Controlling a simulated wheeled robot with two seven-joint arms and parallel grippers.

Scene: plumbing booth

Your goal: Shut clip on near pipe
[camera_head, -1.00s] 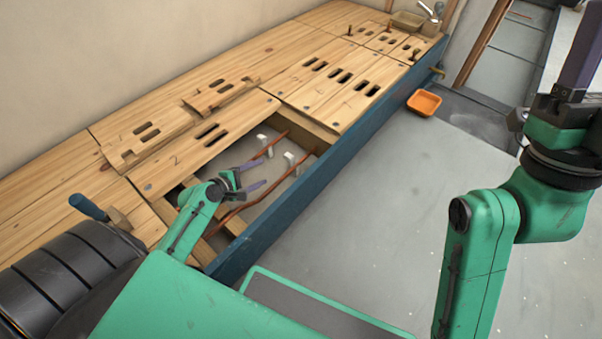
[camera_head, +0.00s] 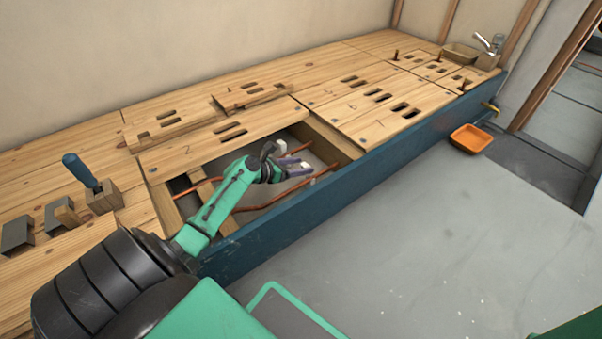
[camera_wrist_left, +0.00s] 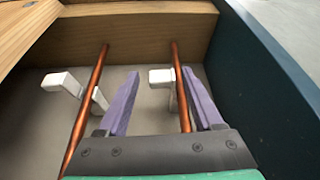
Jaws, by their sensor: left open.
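The near copper pipe (camera_wrist_left: 182,95) runs along the floor opening beside the blue front board. A white clip (camera_wrist_left: 161,78) sits at this pipe, with its block-ended arm standing out to the left, so it looks open. My left gripper (camera_head: 301,167) is open over the opening. In the left wrist view its purple fingers (camera_wrist_left: 162,108) are spread, with the near pipe and clip between and beyond them, the right finger close beside the pipe. A second white clip (camera_wrist_left: 72,87) with its arm out is at the far copper pipe (camera_wrist_left: 88,100). My right gripper is out of view.
The blue board (camera_head: 350,168) borders the opening in front, and wooden floor panels (camera_head: 215,135) surround it. A wooden joist (camera_wrist_left: 140,35) closes its end. A blue-handled tool (camera_head: 82,172) stands in a block at left. An orange tray (camera_head: 470,139) lies on the clear grey floor.

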